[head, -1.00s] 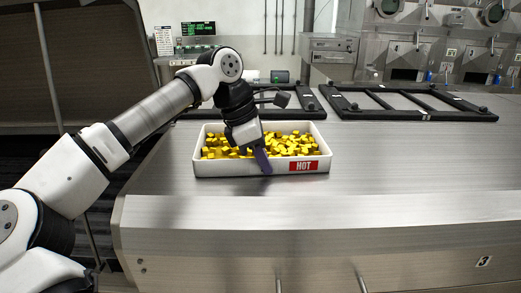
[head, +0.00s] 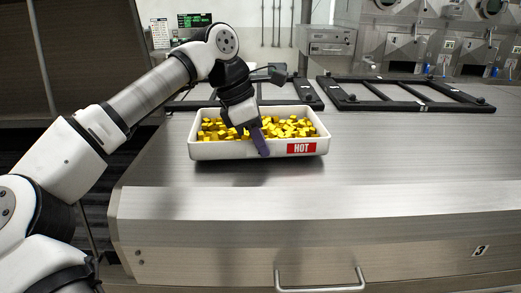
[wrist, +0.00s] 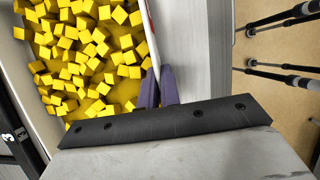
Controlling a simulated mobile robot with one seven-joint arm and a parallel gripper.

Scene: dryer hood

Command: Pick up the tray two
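The tray (head: 222,151) is white, oblong and full of yellow cubes (head: 285,128), with a red HOT label on its front wall. It is held roughly level a little above the steel table, with a shadow under it. My gripper (head: 261,147) reaches down at the tray's front wall, left of the label. In the wrist view, my purple fingers (wrist: 158,88) are closed on either side of the tray's rim (wrist: 150,38). The cubes (wrist: 90,50) show to the left of the fingers. The lower ends of the fingers are partly hidden.
The steel table (head: 400,155) is clear to the right of the tray. Black frames (head: 400,103) lie behind it. The table's front panel (head: 420,250) has a handle (head: 320,289) and a label 3. Metal dispensers (head: 430,48) stand at the back right.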

